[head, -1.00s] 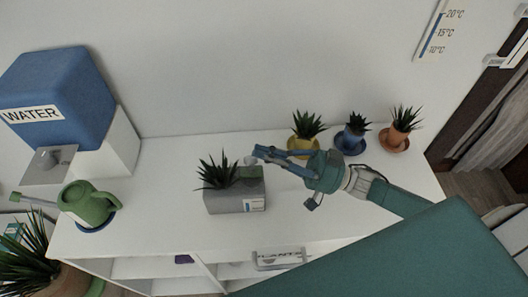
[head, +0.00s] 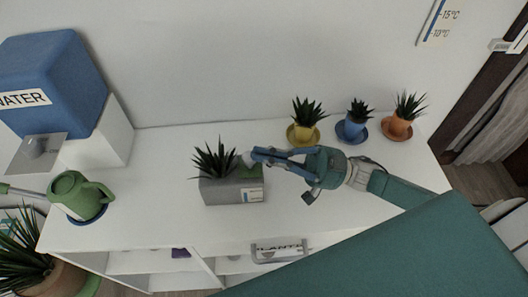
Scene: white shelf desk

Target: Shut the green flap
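A grey planter box (head: 222,191) with a spiky plant (head: 213,160) in its left part stands on the white shelf top. My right gripper (head: 255,154) comes in from the right, just above the right end of the box. Its fingertips look together, with nothing seen between them. Whether they touch the flap, I cannot tell. My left gripper is not in view.
Yellow (head: 303,134), blue (head: 351,129) and orange (head: 397,127) potted plants stand on saucers at the back right. A green watering can (head: 78,196) and blue water tank (head: 55,85) are at left. The shelf (head: 150,175) is clear between can and box.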

